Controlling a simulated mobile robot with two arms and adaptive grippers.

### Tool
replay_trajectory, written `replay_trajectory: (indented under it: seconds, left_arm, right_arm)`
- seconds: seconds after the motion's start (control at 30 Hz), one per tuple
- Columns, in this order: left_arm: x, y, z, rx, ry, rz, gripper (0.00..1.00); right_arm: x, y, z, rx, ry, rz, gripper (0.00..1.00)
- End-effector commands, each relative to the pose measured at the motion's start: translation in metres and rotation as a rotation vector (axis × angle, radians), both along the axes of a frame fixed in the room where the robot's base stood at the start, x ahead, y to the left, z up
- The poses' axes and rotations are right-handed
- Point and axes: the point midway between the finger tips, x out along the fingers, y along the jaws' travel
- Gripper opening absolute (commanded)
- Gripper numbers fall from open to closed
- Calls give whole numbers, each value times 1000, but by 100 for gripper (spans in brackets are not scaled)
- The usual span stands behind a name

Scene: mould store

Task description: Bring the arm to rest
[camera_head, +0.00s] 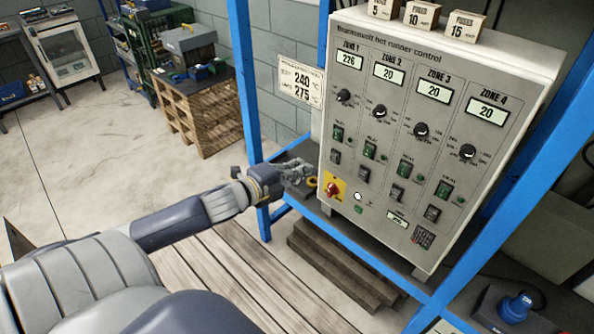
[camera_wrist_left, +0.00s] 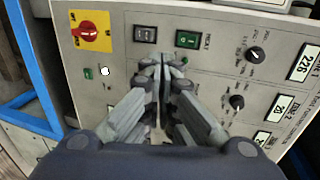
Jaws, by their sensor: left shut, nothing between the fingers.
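My left arm reaches in from the left in the head view. Its gripper (camera_head: 300,172) is just left of the hot runner control cabinet's (camera_head: 345,150) lower left edge. In the left wrist view the gripper (camera_wrist_left: 162,62) is shut and empty, its fingers together in front of the panel near the black and green switches. I cannot tell whether the fingertips touch the panel. The red rotary switch on its yellow plate (camera_head: 332,189) is close to the right of the gripper; it also shows in the left wrist view (camera_wrist_left: 90,31). My right gripper is in neither view.
A blue frame (camera_head: 244,90) stands around the cabinet. Zone 1 display (camera_head: 349,60) reads 226; the other zones read 20. A sign (camera_head: 300,83) shows 240 and 275.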

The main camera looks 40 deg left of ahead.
Motion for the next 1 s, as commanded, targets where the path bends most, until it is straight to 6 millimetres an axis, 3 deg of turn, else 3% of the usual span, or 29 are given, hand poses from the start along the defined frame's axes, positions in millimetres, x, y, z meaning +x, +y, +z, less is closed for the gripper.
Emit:
replay_trajectory:
  seconds: [0.77,0.87,0.97,1.0]
  left_arm:
    - [-6,2,-3,-4,4,5,0]
    - [-7,13,-22,-36,33,43,0]
    - [-13,36,-67,-110,98,128,0]
    - [-19,46,-92,-149,133,173,0]
  right_arm:
    - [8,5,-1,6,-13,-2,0]
    - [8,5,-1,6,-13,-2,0]
    - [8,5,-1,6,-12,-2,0]
    - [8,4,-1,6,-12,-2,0]
